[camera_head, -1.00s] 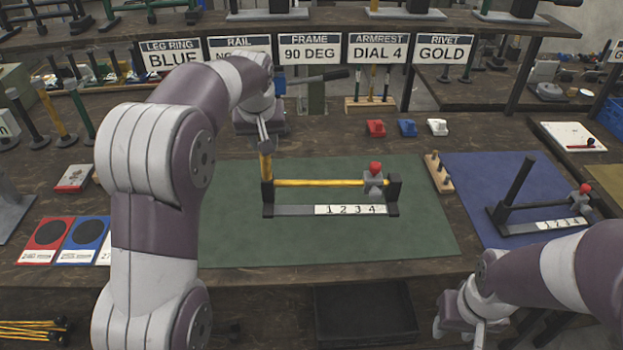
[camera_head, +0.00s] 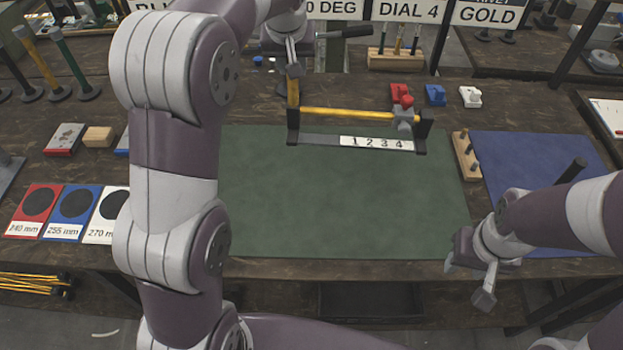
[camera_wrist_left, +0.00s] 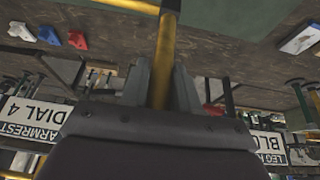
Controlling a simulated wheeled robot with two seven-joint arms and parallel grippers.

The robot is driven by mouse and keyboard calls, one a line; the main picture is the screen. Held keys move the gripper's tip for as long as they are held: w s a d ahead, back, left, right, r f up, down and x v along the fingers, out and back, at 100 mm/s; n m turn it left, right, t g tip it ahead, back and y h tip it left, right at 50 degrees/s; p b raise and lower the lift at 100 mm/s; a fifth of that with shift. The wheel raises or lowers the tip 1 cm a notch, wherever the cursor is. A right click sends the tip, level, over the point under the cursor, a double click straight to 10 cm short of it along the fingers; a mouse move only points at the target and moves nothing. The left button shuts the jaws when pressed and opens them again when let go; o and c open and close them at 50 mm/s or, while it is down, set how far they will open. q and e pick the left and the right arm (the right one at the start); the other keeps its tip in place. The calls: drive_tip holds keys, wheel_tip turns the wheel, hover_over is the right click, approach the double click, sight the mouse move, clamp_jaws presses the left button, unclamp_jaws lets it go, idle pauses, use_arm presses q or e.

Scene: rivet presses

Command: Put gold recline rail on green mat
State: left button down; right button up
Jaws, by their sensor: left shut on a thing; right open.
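In the left wrist view the gold post (camera_wrist_left: 165,50) runs between the fingers. I cannot tell whether the base touches the mat. My right gripper (camera_head: 467,280) is open and empty near the table's front edge.
Red (camera_head: 401,92), blue (camera_head: 435,95) and white (camera_head: 470,97) blocks lie behind the mat. A wooden peg block (camera_head: 466,156) stands between it and the blue mat (camera_head: 535,150). Size cards (camera_head: 75,205) lie at left. The green mat's near part is clear.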

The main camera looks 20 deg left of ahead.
use_arm(q)
drive_tip(key=s+d+f, duration=0.2)
drive_tip(key=s, duration=0.5)
drive_tip(key=a+f+p, duration=0.2)
drive_tip(key=a+f, duration=0.8)
drive_tip(key=a, duration=0.2)
drive_tip(key=shift+w+f+n, duration=0.3)
drive_tip(key=shift+f+n, duration=0.05)
drive_tip(key=shift+n, duration=0.05)
drive_tip(key=shift+f, duration=0.1)
drive_tip(key=c, duration=0.8)
unclamp_jaws()
drive_tip(key=shift+c, duration=0.2)
